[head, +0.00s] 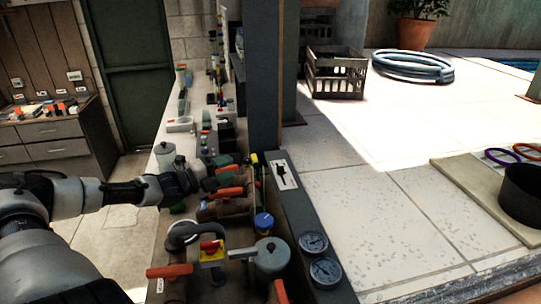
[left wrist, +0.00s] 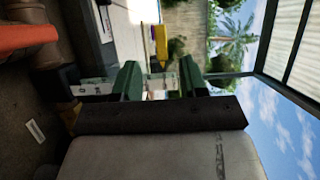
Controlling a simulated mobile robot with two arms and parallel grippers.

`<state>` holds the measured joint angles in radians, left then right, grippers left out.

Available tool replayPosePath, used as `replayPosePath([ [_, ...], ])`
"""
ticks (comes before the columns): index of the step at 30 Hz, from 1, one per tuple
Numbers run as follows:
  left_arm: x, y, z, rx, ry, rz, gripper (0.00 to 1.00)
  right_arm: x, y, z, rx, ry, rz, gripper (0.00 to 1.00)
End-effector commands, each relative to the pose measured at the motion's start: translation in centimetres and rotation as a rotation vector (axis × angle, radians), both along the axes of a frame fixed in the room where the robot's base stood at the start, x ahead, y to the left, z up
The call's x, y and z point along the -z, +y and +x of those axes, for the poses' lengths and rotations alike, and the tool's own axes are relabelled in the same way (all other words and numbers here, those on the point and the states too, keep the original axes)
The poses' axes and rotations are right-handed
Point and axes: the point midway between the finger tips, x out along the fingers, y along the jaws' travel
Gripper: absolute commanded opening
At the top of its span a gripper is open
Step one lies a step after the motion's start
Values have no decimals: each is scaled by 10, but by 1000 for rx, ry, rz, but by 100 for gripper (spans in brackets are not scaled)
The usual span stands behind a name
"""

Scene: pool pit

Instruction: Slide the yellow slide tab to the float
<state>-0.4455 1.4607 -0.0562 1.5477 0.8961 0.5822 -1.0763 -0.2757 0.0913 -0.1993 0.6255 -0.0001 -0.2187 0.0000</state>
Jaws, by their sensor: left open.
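A small yellow tab (head: 254,158) shows at the top of a thin upright piece beside the dark post in the head view. A yellow piece that looks like it (left wrist: 161,45) shows beyond my fingertips in the left wrist view. I cannot make out the float in either view. My left gripper (head: 214,174) reaches in from the left over the pipework, short of the tab. Its two green fingers (left wrist: 160,78) are apart, with a pale, unclear strip showing between them. I see nothing gripped. My right gripper is in neither view.
Red-handled valves (head: 168,271), a grey-lidded canister (head: 272,258), a blue cap (head: 263,222) and another yellow part (head: 212,252) crowd the pipework. Gauges (head: 326,272) sit on the dark ledge at right. A dark post (head: 265,80) rises behind.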

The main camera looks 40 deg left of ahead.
Motion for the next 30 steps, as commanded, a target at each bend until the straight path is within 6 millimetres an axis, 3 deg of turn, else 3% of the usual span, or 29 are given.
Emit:
replayPosePath([
  [8, 6, -6, 23, 0, -6, 2, 43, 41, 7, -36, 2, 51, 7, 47],
  [10, 1, -7, 26, -2, -4, -1, 43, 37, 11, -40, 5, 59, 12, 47],
  [20, 1, -11, 43, -2, -3, -2, 43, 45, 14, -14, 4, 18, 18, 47],
  [30, -1, -17, 65, -5, -3, -4, 43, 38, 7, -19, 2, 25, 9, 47],
])
